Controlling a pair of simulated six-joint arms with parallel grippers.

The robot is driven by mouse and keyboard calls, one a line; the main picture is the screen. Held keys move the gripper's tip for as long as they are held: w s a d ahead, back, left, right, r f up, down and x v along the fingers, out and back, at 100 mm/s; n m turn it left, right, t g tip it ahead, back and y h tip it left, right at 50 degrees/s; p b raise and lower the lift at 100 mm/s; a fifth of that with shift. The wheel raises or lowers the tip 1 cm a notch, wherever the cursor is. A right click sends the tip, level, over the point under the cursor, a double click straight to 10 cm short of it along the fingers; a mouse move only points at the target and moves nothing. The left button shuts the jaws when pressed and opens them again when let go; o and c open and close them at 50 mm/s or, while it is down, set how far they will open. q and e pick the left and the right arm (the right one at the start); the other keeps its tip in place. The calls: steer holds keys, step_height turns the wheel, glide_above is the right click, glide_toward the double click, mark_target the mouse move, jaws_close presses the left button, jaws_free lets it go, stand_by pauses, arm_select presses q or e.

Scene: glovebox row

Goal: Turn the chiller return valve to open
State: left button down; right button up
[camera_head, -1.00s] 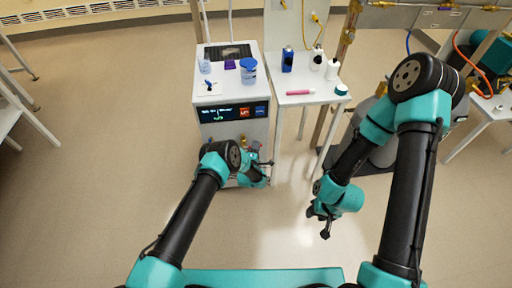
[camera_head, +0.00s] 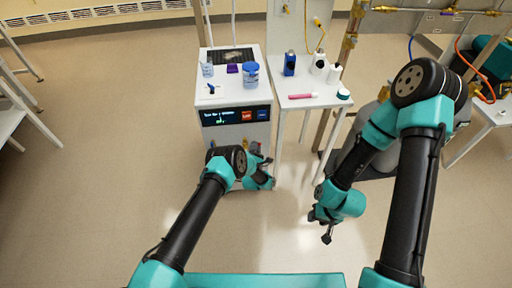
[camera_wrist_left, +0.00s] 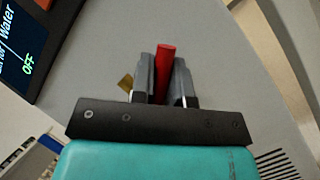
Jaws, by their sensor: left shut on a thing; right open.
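The chiller (camera_head: 235,137) is a white cabinet with a dark display (camera_head: 236,115) on its front. In the left wrist view, my left gripper (camera_wrist_left: 165,75) is shut on a red handle (camera_wrist_left: 165,52), which stands out between its two fingers. A bit of brass (camera_wrist_left: 126,82) shows beside the left finger. The rest of the valve is hidden behind the gripper. The wrist view's display (camera_wrist_left: 22,45) reads "Water" and "OFF". In the head view, my left gripper (camera_head: 264,168) is at the chiller's lower front. My right gripper (camera_head: 322,226) is open and empty over the floor.
A blue-lidded jar (camera_head: 249,75) and small items stand on the chiller top. A white side table (camera_head: 305,97) to its right holds bottles and a pink marker (camera_head: 301,96). A grey tank stands behind my right arm. The floor in front is clear.

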arm_select(q)
steer(key=c, duration=1.1)
jaws_free()
